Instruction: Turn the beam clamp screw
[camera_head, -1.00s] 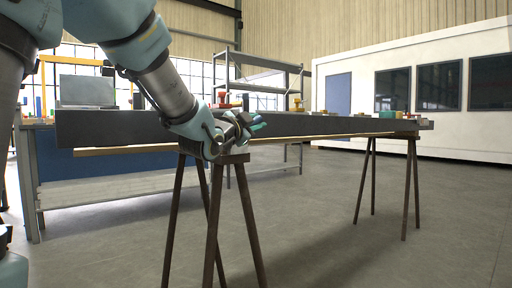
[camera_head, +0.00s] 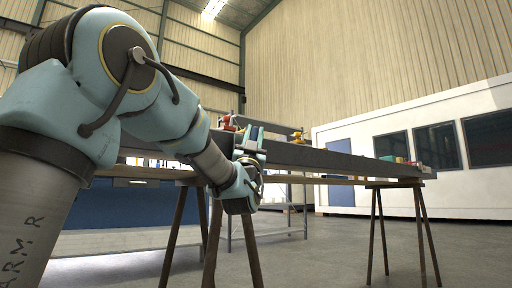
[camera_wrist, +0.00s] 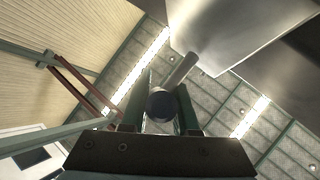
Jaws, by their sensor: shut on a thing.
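A long dark grey beam (camera_head: 320,160) runs across the head view, raised on trestles. My gripper (camera_head: 252,140) is beside its near side, with the fingers pointing up. In the wrist view my gripper (camera_wrist: 163,95) is shut on a grey cylindrical rod with a rounded dark end, which looks like the clamp screw (camera_wrist: 184,69). The rod leads up and right to a smooth grey block (camera_wrist: 225,30), perhaps part of the clamp or beam. In the head view my gripper and arm hide the screw.
Brown trestles (camera_head: 378,225) hold the beam at the right and behind my arm. Small coloured objects (camera_head: 405,162) lie on the beam's far end. A shelf rack (camera_head: 290,190) stands behind. A white cabin (camera_head: 440,185) is at the right. The floor in front is open.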

